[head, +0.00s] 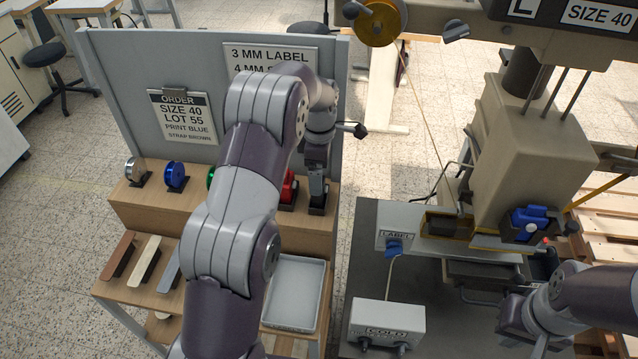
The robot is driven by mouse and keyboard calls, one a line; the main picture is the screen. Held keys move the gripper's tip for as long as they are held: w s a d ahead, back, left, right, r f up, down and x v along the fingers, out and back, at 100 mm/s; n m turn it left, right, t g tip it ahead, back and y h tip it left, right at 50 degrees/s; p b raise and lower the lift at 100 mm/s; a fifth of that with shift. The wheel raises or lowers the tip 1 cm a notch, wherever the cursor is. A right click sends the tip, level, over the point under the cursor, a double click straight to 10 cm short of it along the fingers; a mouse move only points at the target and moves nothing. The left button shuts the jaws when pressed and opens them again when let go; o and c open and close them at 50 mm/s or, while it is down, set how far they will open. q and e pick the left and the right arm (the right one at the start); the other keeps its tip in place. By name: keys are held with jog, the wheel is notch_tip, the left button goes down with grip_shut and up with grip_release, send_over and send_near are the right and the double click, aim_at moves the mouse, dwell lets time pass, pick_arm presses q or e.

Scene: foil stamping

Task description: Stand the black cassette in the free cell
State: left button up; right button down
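The wooden cassette rack (140,207) holds a silver cassette (135,169), a blue one (175,175), a partly hidden green one (210,178) and a red one (290,187). My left arm covers the middle of this row. My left gripper (317,190) points down at the rack's right end, just right of the red cassette. A dark block (317,206) is at its tip; I cannot tell whether this is the black cassette or part of the gripper. My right gripper (523,290) is low at the right, in front of the press, its fingers unclear.
A grey panel (110,100) with an order card (182,125) stands behind the rack. Coloured strips (145,262) and an empty grey tray (294,290) lie on the lower shelf. The stamping press (525,125) is at the right, with a white control box (387,322) in front.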

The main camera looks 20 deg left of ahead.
pick_arm(q)
notch_tip(320, 180, up, 7)
jog(key=p, duration=0.6)
jog(key=shift+r+p, duration=0.2)
jog(key=shift+p, duration=0.1)
jog(key=shift+r, duration=0.3)
jog(key=s+d+r+m+t, duration=0.1)
jog(key=s+d+m, duration=0.3)
jog(key=s+m, duration=0.8)
jog(key=s+d+r+m, duration=0.1)
jog(key=s+d+m, duration=0.3)
jog(key=s+m, duration=0.7)
notch_tip(320, 180, down, 10)
jog(key=s+n+b, duration=0.1)
jog(key=n+b, duration=0.1)
jog(key=b, duration=0.7)
jog(key=shift+s+b, duration=0.2)
jog(key=shift+b, duration=0.1)
jog(key=shift+s+a, duration=0.1)
